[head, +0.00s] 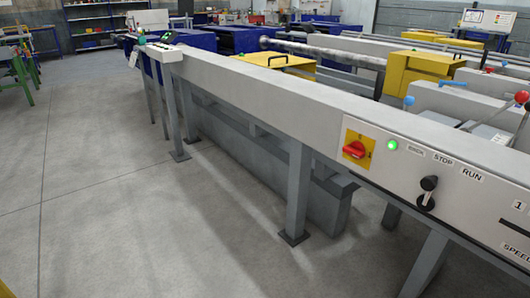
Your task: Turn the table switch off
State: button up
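The table switch, a red rotary knob (354,149) on a yellow plate (367,136), sits on the front face of the long grey runout table (262,101), right of the middle in the head view. The knob looks turned roughly sideways; its exact mark is too small to read. A green lamp (391,145) just right of it is lit. My gripper is not in view.
Right of the lamp are a black lever (427,192) and labels reading STOP and RUN. A control box (163,52) stands at the table's far end. Table legs (298,190) reach the floor. Open grey floor (100,180) lies to the left.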

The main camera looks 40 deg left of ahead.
aim_at(356, 149)
jog(key=j+u, duration=0.1)
jog(key=u, duration=1.15)
jog(key=l+u, duration=0.3)
jog(key=l, duration=0.25)
